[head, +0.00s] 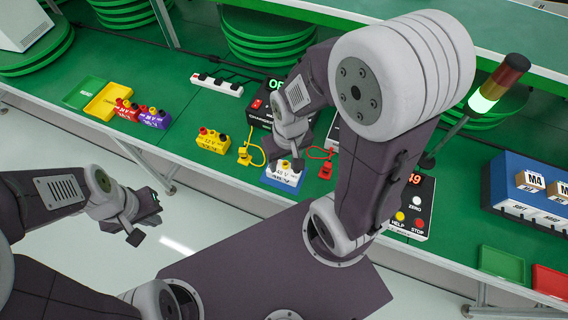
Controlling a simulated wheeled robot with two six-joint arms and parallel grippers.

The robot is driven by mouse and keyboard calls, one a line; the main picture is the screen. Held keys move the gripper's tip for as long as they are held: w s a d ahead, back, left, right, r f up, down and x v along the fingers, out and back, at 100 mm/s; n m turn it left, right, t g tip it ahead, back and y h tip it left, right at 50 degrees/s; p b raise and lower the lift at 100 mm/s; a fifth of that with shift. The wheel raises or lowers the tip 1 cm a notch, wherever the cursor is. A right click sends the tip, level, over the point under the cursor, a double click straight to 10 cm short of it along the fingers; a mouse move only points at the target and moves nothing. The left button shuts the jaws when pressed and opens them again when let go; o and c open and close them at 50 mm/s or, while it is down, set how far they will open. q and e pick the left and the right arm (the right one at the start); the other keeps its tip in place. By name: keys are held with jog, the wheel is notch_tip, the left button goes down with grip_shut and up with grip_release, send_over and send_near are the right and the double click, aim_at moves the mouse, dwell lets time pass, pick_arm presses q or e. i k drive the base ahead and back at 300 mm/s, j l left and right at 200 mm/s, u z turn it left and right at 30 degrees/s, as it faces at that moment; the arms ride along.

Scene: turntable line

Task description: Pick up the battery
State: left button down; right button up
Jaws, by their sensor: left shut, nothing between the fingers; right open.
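A yellow battery (285,168) with printed lettering sits on a blue-and-white base (282,182) at the front of the green bench. My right gripper (285,163) is open, pointing down right over this battery; I cannot tell whether its fingers touch it. The gripper hides part of the battery's top. Another yellow battery (212,143) with red terminals stands further left. Red (126,110) and purple (155,118) batteries stand by a yellow tray (107,102). My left gripper (144,226) is shut and empty, over the floor in front of the bench.
A yellow clip (245,156) and a red clip (325,170) on leads flank the blue base. A black charger box (262,113) is behind it. A button panel (418,209) and lamp tower (498,85) stand right. A green tray (86,91) is at left.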

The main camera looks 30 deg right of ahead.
aim_at(284, 173)
jog(key=i+j+z, duration=0.2)
jog(key=z, duration=0.15)
jog(key=i+j+z, duration=0.15)
jog(key=j+z, duration=0.2)
jog(key=i+j+z, duration=0.15)
jog(key=j+z, duration=0.25)
jog(key=i+j+z, duration=0.1)
jog(key=j+z, duration=0.6)
